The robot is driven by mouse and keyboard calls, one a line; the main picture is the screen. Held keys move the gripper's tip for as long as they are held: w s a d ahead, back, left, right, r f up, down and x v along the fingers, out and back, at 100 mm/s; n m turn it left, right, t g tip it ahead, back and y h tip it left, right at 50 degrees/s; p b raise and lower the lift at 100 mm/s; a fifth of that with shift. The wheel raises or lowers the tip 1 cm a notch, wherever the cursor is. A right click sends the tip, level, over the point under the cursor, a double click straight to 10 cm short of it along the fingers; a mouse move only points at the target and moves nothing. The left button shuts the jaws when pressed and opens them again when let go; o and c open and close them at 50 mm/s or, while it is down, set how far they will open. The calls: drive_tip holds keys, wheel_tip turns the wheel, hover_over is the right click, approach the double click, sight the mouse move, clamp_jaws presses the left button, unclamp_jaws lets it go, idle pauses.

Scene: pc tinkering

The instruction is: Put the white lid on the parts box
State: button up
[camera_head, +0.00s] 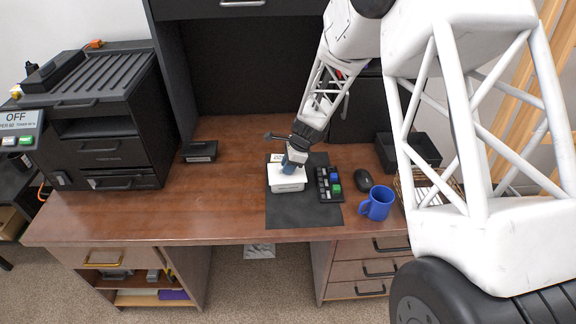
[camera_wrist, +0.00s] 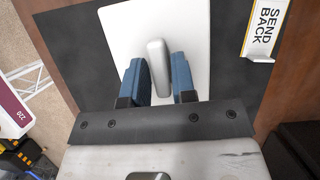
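The white lid (camera_wrist: 188,30) is a flat plate with a raised rounded handle (camera_wrist: 157,65) in the wrist view. In the head view the white lid (camera_head: 288,186) rests on or just above the dark mat, its handle hidden by my gripper. My gripper (camera_head: 292,165) points down over it. In the wrist view its two blue fingers (camera_wrist: 160,80) stand on either side of the handle, very close to it. Whether both fingers press on the handle cannot be told. I cannot surely make out the parts box; whether it lies under the white piece is hidden.
The dark mat (camera_head: 300,217) also holds a small block with coloured keys (camera_head: 328,184). A black mouse (camera_head: 363,180), a blue mug (camera_head: 377,203) and a black open tray (camera_head: 420,150) stand to the right. A "SEND BACK" sign (camera_wrist: 264,28) is near the lid. The desk's left is mostly clear.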

sight(297, 171)
drive_tip(key=o, duration=0.5)
drive_tip(key=shift+o, duration=0.2)
drive_tip(key=shift+d+r, duration=0.1)
drive_tip(key=shift+r, duration=0.05)
drive_tip(key=shift+v, duration=3.7)
drive_tip(key=shift+r, duration=0.15)
drive_tip(key=shift+r, duration=0.1)
